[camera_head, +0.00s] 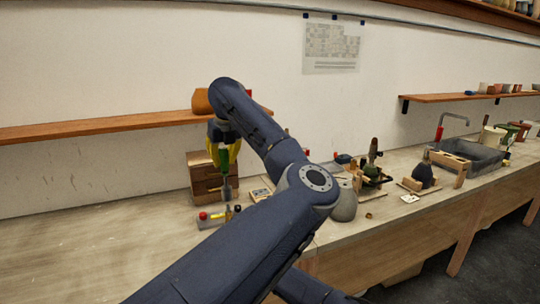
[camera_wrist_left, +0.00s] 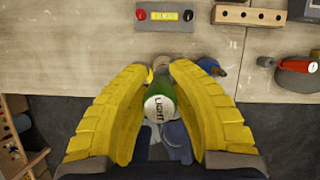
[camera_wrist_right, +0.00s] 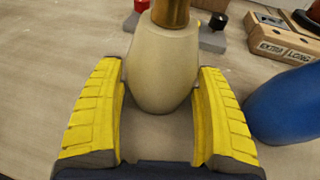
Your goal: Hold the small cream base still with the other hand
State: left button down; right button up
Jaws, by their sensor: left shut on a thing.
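The small cream base (camera_wrist_right: 163,68) stands upright on the bench in the right wrist view, with a brass neck (camera_wrist_right: 170,12) on top. My right gripper (camera_wrist_right: 160,75) has one yellow finger on each side of it, very close. I cannot tell whether they press on it. My left gripper (camera_head: 226,150) is shut on a green-handled tool (camera_head: 225,158), pointing down above the bench. In the left wrist view the tool's end (camera_wrist_left: 159,108) reads LIGHT. The cream base is not clearly visible in the head view, where my left arm covers much of the bench.
A grey board with red and black knobs (camera_wrist_left: 166,17) lies behind the base. A blue rounded object (camera_wrist_right: 287,105) stands close to the right finger. A wooden block (camera_wrist_right: 283,40) marked EXTRA LONG is farther back. A wooden drawer box (camera_head: 204,172) stands by the wall.

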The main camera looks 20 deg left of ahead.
jog(key=o, duration=0.3)
jog(key=shift+o, duration=0.2)
jog(key=shift+d, duration=0.1)
